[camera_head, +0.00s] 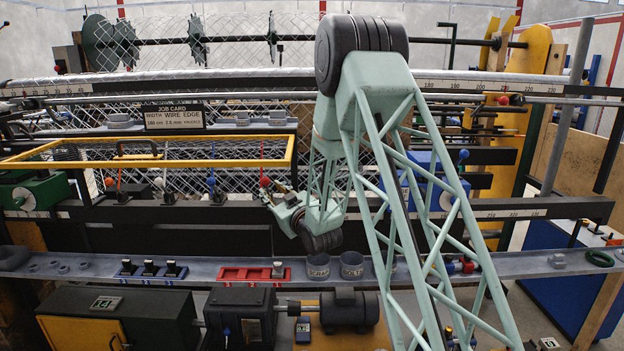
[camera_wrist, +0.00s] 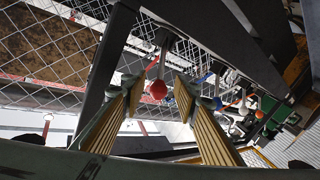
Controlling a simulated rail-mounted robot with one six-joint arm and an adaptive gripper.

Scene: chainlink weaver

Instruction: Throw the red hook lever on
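The red hook lever has a round red knob (camera_head: 265,182) that stands on the dark rail just left of my gripper (camera_head: 272,194) in the head view. In the wrist view the red knob (camera_wrist: 157,89) shows between the two ribbed fingers of my gripper (camera_wrist: 159,96), beyond or level with their tips. The fingers are apart, with space on both sides of the knob, and no contact shows. The lever's lower part and base are largely hidden by my gripper in the head view.
A grey shelf (camera_head: 210,269) with a red tray (camera_head: 240,275) lies below. Wire mesh stands behind.

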